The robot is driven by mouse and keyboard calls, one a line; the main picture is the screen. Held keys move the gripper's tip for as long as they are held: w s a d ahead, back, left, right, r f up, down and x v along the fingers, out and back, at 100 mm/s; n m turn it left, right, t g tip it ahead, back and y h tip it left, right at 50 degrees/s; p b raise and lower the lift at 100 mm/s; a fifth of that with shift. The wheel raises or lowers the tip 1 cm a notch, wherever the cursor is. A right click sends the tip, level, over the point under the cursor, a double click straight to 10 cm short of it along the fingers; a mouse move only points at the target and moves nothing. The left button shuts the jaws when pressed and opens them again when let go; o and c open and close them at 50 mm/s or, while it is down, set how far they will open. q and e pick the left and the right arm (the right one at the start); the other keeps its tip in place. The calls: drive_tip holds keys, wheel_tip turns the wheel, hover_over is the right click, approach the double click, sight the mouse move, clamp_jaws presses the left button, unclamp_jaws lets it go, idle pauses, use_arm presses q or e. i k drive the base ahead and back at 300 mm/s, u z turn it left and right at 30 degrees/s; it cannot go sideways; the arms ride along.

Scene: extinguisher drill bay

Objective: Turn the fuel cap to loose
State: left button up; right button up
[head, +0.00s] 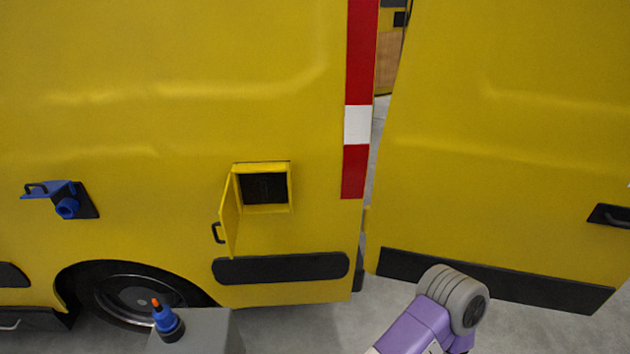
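On the left of the yellow van's side, a blue flap (50,188) with a dark handle stands open. Below it a round blue cap-like part (67,208) sits against a black plate (86,203); it looks like the fuel cap, but its turn position is too small to tell. Neither gripper shows. Only a purple and grey part of my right arm is in view at the bottom, well to the right of the cap and apart from it.
A yellow door (230,217) hangs open on a small compartment with a dark inside (264,188). A blue bottle with an orange tip (164,318) stands on a grey box (209,328) in front of the wheel (130,290). A large yellow van door (510,150) stands ajar at right.

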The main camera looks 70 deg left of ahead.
sight(264, 186)
drive_tip(key=i, duration=0.45)
drive_tip(key=u, duration=4.3)
drive_tip(key=i, duration=0.5)
drive_tip(key=z, duration=0.05)
